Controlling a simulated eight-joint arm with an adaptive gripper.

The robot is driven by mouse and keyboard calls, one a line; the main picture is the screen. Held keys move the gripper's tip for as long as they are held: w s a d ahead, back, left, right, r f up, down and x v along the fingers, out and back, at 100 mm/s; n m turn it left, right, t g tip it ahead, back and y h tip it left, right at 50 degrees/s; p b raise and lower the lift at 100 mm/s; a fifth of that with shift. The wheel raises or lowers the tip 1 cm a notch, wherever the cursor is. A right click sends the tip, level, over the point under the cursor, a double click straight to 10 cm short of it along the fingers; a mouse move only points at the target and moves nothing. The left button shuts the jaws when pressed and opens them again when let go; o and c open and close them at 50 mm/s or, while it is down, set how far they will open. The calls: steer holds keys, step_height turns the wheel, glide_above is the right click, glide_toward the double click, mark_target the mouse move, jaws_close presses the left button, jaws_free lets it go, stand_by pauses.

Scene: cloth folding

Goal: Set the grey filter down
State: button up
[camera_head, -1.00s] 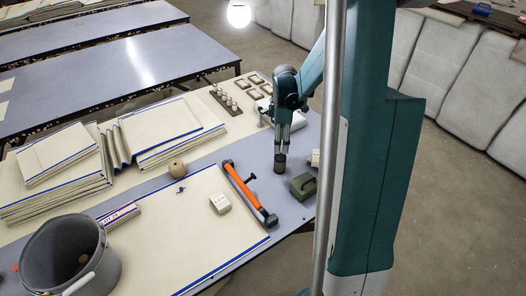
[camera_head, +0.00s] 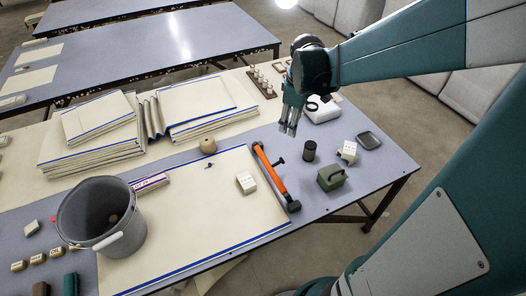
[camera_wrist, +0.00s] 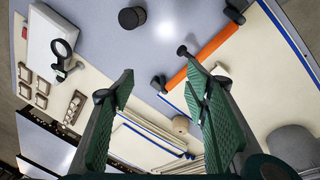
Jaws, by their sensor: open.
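The grey filter (camera_head: 309,151), a small dark cylinder, stands upright on the grey-blue table (camera_head: 382,190), between the orange-handled tool and a white block. In the wrist view, the filter (camera_wrist: 132,18) shows near the top edge, beyond the fingertips and apart from them. My gripper (camera_head: 288,130) is open and empty, above the table and to the left of the filter in the head view. Its two green-padded fingers (camera_wrist: 160,72) stand wide apart in the wrist view, with nothing between the pads.
The orange-handled tool (camera_head: 271,172) lies left of the filter. A green box (camera_head: 331,178), a white dotted block (camera_head: 347,152) and a dark tray (camera_head: 369,140) are close on its right. A white case (camera_head: 322,112) lies behind. A grey bucket (camera_head: 100,215) stands at front left.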

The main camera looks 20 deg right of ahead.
steer(key=s+a+r+m+t, duration=0.2)
steer(key=s+a+r+m, duration=0.1)
steer(key=s+a, duration=0.5)
steer(key=s+a+r+m+t, duration=0.3)
steer(key=s+a, duration=0.5)
steer(key=a, duration=0.3)
steer(key=shift+r+m+y, duration=0.4)
steer(key=shift+r+m, duration=0.3)
steer(key=shift+r, duration=0.35)
